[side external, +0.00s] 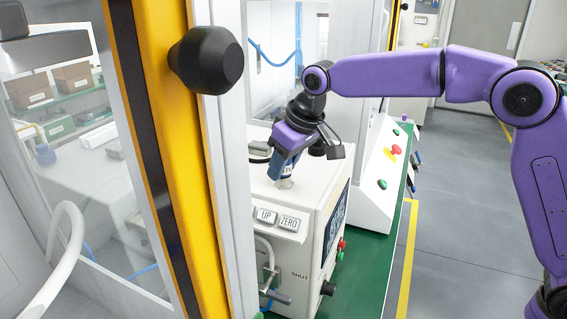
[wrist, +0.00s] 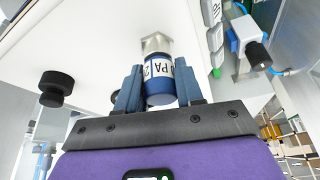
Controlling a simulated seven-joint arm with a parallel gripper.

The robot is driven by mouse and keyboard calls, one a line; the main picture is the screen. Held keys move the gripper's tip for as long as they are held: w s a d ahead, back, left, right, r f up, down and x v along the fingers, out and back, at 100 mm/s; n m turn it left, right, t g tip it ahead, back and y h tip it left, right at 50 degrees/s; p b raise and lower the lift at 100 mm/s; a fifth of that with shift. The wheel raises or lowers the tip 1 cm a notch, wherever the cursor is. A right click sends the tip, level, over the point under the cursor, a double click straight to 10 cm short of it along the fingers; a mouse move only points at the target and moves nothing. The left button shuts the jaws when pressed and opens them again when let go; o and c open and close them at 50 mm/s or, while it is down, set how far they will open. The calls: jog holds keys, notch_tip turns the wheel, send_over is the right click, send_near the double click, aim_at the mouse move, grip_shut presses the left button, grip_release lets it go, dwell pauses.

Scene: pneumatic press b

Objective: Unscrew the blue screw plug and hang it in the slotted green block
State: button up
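The blue screw plug (wrist: 160,88) has a white label band with dark letters. In the wrist view it sits at a silver fitting (wrist: 156,44) on a white panel. My gripper (wrist: 159,85) has one blue-grey finger on each side of the plug, and both appear to press against it. In the side view my gripper (side external: 283,168) is tilted down over the top of the white machine, at the silver fitting (side external: 285,184). The plug is mostly hidden there by the fingers. I cannot make out the slotted green block for certain.
The white machine (side external: 318,208) has UP and ZERO buttons (side external: 277,218) and a black knob (side external: 328,288). In the wrist view a black knob (wrist: 56,88) lies left and a blue-grey fitting with a hose (wrist: 250,45) right. A yellow-framed door stands close at the left.

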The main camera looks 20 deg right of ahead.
jog(key=shift+n+y, duration=0.3)
jog(key=shift+n, duration=0.6)
jog(key=shift+n+g, duration=0.4)
jog(key=shift+n, duration=0.4)
jog(key=shift+y, duration=0.3)
jog(key=shift+n+g, duration=0.3)
jog(key=shift+n, duration=0.6)
jog(key=shift+n+y, duration=0.4)
jog(key=shift+n, duration=0.4)
jog(key=shift+g, duration=0.3)
